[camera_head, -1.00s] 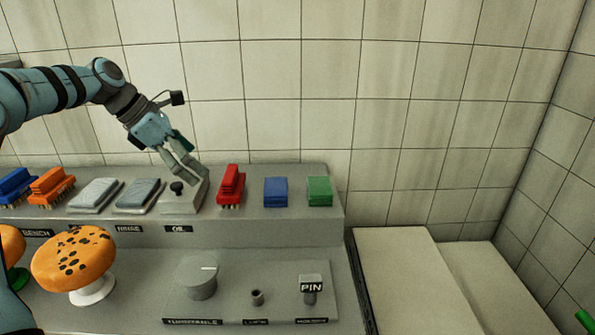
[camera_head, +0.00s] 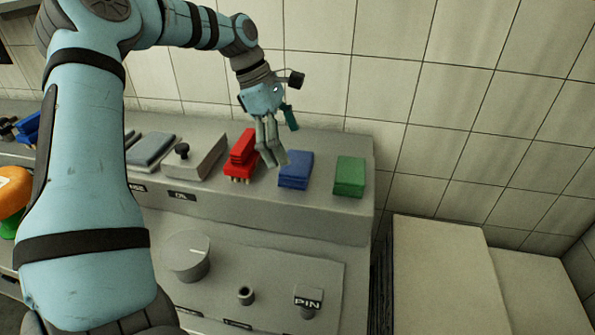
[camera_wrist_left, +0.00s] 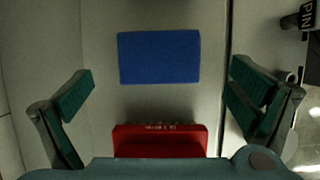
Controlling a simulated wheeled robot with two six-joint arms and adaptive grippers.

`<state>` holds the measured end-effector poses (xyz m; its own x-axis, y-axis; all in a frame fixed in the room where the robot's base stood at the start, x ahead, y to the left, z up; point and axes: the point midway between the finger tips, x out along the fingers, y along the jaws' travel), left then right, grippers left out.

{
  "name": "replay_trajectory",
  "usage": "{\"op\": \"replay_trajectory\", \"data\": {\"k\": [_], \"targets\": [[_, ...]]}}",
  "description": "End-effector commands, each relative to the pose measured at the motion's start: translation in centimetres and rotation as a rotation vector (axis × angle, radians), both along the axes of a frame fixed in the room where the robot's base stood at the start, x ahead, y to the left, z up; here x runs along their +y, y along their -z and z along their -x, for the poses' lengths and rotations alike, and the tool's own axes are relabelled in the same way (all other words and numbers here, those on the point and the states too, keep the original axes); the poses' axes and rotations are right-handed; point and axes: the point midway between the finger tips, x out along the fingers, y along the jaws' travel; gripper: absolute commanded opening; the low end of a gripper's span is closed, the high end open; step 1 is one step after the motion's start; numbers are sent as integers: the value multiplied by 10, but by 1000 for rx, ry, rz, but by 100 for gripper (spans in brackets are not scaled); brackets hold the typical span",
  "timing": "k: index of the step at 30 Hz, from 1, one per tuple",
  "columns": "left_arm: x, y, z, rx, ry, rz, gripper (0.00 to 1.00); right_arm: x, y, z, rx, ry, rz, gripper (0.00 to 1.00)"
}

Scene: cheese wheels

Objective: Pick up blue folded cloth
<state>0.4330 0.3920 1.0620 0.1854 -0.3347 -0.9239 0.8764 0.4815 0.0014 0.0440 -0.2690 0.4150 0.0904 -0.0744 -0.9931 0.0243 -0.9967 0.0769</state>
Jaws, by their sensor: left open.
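The blue folded cloth (camera_head: 294,170) lies on the raised grey ledge, between a red brush and a green folded cloth. In the left wrist view the blue cloth (camera_wrist_left: 159,57) is a flat rectangle ahead of the jaws and midway between them. My left gripper (camera_head: 272,160) hangs above the ledge, just left of the blue cloth and close to the red brush. In the left wrist view its two green-padded fingers (camera_wrist_left: 162,98) are spread wide with nothing between the pads. My right gripper is not in view.
The red brush (camera_head: 241,156) stands close left of the blue cloth; the green folded cloth (camera_head: 349,176) lies to its right. A grey box with a black knob (camera_head: 196,157) is further left. The PIN post (camera_head: 308,301) stands on the lower step. A tiled wall rises behind.

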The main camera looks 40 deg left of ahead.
Motion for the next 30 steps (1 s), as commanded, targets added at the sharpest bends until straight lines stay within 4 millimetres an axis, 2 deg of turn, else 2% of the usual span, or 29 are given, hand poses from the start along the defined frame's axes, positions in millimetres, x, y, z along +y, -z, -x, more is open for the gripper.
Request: {"op": "replay_trajectory", "data": {"k": [6,9,15,17,23,30], "targets": [[-14,36,-5,2,0,0,100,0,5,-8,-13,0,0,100],[-18,48,-8,1,-1,1,100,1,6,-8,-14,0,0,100],[-19,49,-9,-1,-2,1,100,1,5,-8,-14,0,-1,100],[-19,49,-9,-1,-1,1,92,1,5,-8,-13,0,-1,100],[-19,49,-9,-1,-1,1,60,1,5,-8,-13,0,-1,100],[-19,48,-9,-1,-1,1,59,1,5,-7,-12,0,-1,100]]}}
